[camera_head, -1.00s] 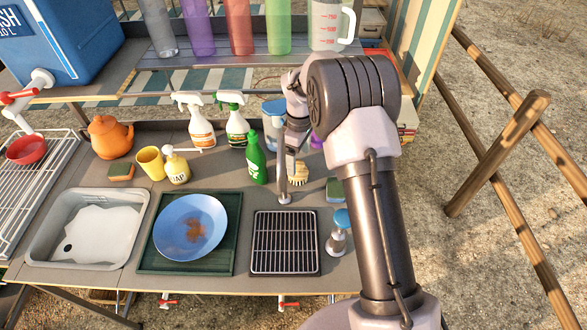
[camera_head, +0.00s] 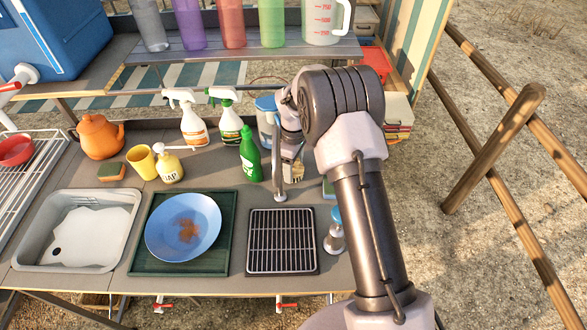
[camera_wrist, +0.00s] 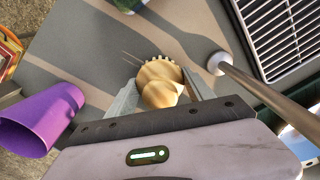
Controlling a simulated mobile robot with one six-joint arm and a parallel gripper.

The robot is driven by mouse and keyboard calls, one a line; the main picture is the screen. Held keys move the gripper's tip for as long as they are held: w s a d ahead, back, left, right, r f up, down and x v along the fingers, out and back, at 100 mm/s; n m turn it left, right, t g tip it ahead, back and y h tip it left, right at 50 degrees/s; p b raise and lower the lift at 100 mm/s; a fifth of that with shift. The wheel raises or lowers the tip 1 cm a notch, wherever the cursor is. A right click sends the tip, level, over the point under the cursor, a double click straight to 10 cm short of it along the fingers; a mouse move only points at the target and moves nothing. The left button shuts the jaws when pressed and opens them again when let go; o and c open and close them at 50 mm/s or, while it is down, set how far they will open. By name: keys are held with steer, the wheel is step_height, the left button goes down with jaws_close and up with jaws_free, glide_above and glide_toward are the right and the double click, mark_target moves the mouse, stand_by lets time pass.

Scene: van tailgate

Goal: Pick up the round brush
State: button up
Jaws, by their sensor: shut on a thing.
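The round brush (camera_wrist: 160,76) has a pale wooden head and knob with a toothed bristle edge. In the wrist view it sits between the two fingers of my gripper (camera_wrist: 158,92), which is shut on it. In the head view the brush (camera_head: 297,171) shows small beside the grey tap post, partly hidden by my gripper (camera_head: 291,152). I cannot tell for sure how far it is off the counter.
A grey tap post (camera_head: 280,170) stands just left of my gripper. The green bottle (camera_head: 250,155), blue-lidded jar (camera_head: 266,118) and purple cup (camera_wrist: 42,120) are close by. A black drain rack (camera_head: 282,241) and blue plate (camera_head: 183,227) lie in front.

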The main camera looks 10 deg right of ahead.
steer(key=shift+r, duration=0.1)
steer(key=r+p, duration=0.1)
steer(key=r, duration=0.3)
steer(key=r+p, duration=0.2)
steer(key=r, duration=0.1)
steer(key=d+r+p, duration=0.1)
steer(key=r, duration=0.3)
steer(key=shift+s+r, duration=0.1)
steer(key=shift+r, duration=0.2)
steer(key=s+d+p, duration=0.1)
steer(key=s+d, duration=0.1)
steer(key=d, duration=0.7)
steer(key=s+d+p, duration=0.1)
steer(key=d+p, duration=0.1)
steer(key=d, duration=0.7)
steer(key=shift+s+d+f, duration=0.15)
steer(key=shift+s+d, duration=0.15)
steer(key=shift+s, duration=0.05)
